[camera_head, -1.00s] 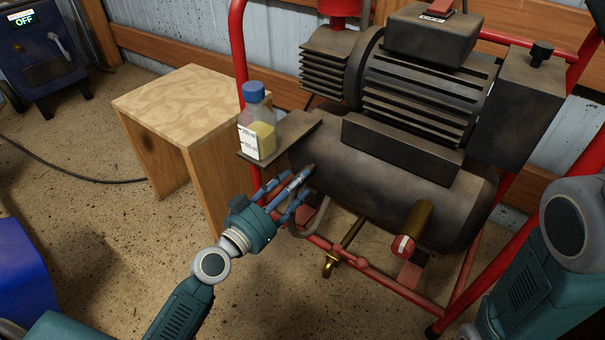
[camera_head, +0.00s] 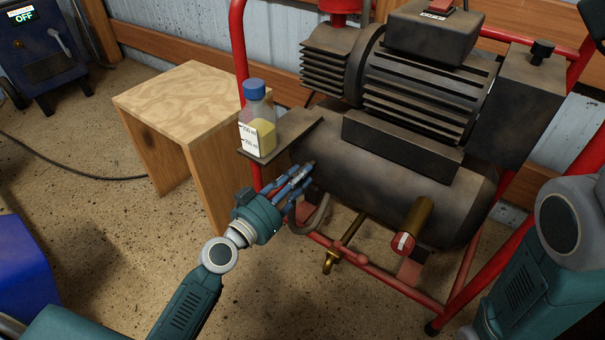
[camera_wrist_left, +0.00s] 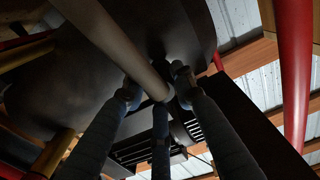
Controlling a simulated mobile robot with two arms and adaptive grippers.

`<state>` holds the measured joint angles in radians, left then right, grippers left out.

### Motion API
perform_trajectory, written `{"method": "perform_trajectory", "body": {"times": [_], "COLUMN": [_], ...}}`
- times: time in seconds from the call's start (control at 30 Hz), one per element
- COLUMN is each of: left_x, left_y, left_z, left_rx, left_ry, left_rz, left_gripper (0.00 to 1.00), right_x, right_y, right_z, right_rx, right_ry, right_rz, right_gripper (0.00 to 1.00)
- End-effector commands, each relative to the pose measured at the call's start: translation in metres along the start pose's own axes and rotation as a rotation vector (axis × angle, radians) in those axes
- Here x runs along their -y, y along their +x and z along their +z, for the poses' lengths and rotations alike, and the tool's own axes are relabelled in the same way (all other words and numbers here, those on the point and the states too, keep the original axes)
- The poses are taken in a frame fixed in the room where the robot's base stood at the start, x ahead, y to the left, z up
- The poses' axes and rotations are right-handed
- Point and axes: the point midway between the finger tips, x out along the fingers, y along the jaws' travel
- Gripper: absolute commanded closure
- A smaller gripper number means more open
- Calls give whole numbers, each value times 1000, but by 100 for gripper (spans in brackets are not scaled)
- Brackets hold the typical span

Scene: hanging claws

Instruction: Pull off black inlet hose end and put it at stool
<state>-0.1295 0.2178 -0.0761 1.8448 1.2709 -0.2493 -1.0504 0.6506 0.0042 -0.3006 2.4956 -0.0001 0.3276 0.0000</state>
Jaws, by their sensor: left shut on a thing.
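My left gripper (camera_head: 300,180) is shut on the hose end at the left end of the dark compressor tank (camera_head: 350,185). The grey-looking hose (camera_head: 321,214) curves below my fingers. In the left wrist view the hose (camera_wrist_left: 125,40) runs down between the fingertips (camera_wrist_left: 155,93), which close around its end. I cannot tell whether the end is still joined to the tank. The wooden stool (camera_head: 180,95) stands left of the compressor, its top bare. My right gripper is out of view; only part of my right arm shows at the right edge.
A bottle with a blue cap (camera_head: 257,125) stands on a small dark shelf beside the stool, just above my left gripper. A red frame (camera_head: 238,60) surrounds the compressor. A brass valve (camera_head: 330,262) sits low.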

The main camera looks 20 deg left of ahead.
Motion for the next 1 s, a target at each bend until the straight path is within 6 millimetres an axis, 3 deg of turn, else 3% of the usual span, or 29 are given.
{"method": "perform_trajectory", "body": {"times": [0.9,0.93,1.0], "left_x": [1,1,1], "left_y": [-12,-12,-12], "left_z": [0,0,0], "left_rx": [0,0,0], "left_ry": [1,1,1], "left_rz": [-2,-2,-2], "left_gripper": [100,78,92], "right_x": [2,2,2], "right_y": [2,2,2], "right_z": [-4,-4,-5], "right_rx": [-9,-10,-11], "right_ry": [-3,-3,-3], "right_rz": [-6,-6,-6], "right_gripper": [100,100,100]}}
